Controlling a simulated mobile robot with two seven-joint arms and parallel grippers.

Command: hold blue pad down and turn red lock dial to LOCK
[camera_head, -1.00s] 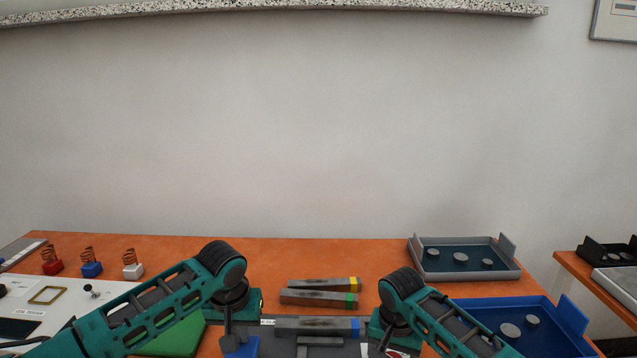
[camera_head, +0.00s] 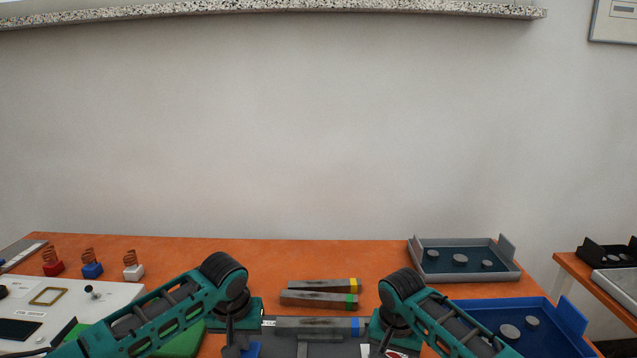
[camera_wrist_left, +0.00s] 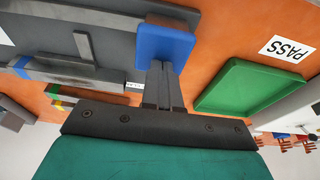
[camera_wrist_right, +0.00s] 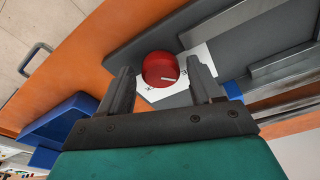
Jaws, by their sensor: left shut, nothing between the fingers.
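The blue pad (camera_wrist_left: 165,45) sits at the end of the dark grey fixture in the left wrist view. My left gripper (camera_wrist_left: 161,66) is shut and empty, its fingertips at the pad's edge; whether they press it I cannot tell. In the head view the pad (camera_head: 253,348) is partly hidden by my left gripper (camera_head: 232,343). The red lock dial (camera_wrist_right: 160,69) is on a white label plate in the right wrist view. My right gripper (camera_wrist_right: 160,72) is open, one finger on each side of the dial, with gaps visible.
Marked grey bars (camera_head: 318,299) lie behind the fixture (camera_head: 320,338). A green tray (camera_wrist_left: 248,85) lies beside the blue pad. A blue tray (camera_head: 560,318) and a grey tray (camera_head: 468,272) with metal discs stand at right. Coil blocks (camera_head: 92,269) stand at back left.

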